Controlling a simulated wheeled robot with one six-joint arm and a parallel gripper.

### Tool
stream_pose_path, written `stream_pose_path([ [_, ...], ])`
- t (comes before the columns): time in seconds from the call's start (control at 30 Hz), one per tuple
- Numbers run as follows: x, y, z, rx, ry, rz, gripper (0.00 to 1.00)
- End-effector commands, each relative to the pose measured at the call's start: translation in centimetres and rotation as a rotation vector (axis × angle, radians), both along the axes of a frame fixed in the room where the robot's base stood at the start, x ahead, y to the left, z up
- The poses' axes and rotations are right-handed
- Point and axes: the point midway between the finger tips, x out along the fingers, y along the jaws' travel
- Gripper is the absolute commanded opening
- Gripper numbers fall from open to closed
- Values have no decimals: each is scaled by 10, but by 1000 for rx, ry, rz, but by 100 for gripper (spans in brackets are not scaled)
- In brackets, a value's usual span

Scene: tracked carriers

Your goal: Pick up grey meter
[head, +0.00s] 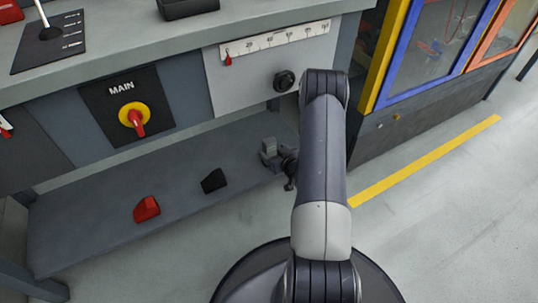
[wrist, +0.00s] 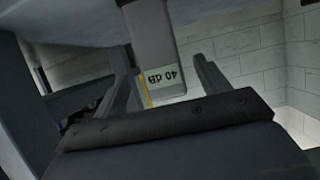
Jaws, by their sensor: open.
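The grey meter (wrist: 152,35) shows in the wrist view as a grey block with a pale label reading "40 dB", upside down in that picture. Its labelled end lies between the two fingers of my open gripper (wrist: 160,80), with a gap visible on the right finger's side. Whether the left finger touches it, I cannot tell. In the head view my gripper (head: 277,160) is low by the right end of the lower shelf, partly hidden by my arm. The meter is hard to tell from the gripper there.
A red block (head: 147,209) and a black block (head: 214,181) lie on the lower shelf (head: 100,232), left of my gripper. Above is a panel with a red and yellow MAIN switch (head: 135,118), a scale (head: 275,41) and a black knob (head: 284,81). Floor at right is clear.

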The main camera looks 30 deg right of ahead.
Motion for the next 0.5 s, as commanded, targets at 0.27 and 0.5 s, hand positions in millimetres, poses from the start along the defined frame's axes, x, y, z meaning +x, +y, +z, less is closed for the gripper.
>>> stream_pose_path([
  [0.27, 27, 2, -6, -1, -3, 2, 71],
  [0.5, 56, 4, -13, 0, -2, 1, 71],
])
